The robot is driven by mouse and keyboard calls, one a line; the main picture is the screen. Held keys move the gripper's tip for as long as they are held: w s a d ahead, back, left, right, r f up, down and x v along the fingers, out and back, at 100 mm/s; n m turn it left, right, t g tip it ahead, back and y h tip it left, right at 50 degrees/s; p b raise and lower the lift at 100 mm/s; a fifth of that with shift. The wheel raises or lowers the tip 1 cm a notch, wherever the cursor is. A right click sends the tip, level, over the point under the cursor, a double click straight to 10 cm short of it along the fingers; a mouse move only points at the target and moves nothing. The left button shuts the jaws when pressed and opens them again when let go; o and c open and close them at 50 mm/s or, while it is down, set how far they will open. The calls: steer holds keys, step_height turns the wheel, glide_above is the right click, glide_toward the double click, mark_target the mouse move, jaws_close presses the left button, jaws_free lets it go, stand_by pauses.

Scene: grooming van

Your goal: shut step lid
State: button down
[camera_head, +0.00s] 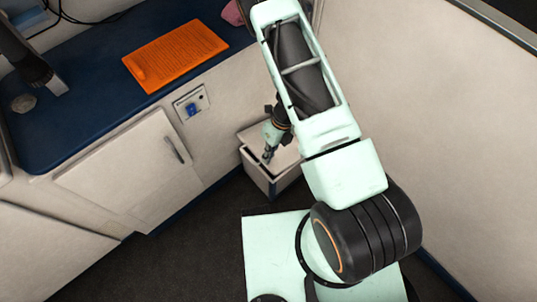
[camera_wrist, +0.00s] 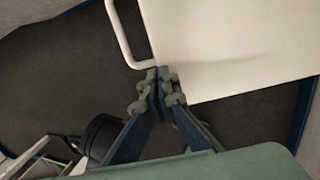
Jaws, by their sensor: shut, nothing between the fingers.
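The step (camera_head: 258,174) is a small pale box on the floor in the corner between the cabinet and the right wall. Its pale lid (camera_head: 288,155) looks partly raised, with a dark gap along the near left rim; its exact angle is unclear. In the wrist view the lid (camera_wrist: 235,45) is a broad white panel at upper right, and a thin pale rim (camera_wrist: 122,40) shows left of it. My gripper (camera_head: 268,156) is shut and empty at the step. In the wrist view its fingertips (camera_wrist: 159,74) are by the lid's left edge; I cannot tell whether they touch.
A cabinet door (camera_head: 130,165) with a handle stands left of the step, below a blue counter (camera_head: 95,110) with an orange mat (camera_head: 175,54). The right wall (camera_head: 440,130) is close to my arm. Dark floor (camera_head: 190,250) is clear in front of the cabinet.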

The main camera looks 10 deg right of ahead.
steer(key=b+x, duration=0.2)
steer(key=x, duration=0.1)
steer(key=b+x, duration=0.2)
steer(key=x, duration=0.2)
steer(key=b+x, duration=0.3)
steer(key=x, duration=0.1)
steer(key=shift+w+d+f, duration=0.2)
steer(key=shift+w+d, duration=0.05)
steer(key=shift+d, duration=0.1)
step_height(320, 180, up, 14)
steer(key=p, duration=0.6)
steer(key=shift+r+p, duration=0.2)
steer(key=shift+p, duration=0.15)
steer(key=shift+d, duration=0.1)
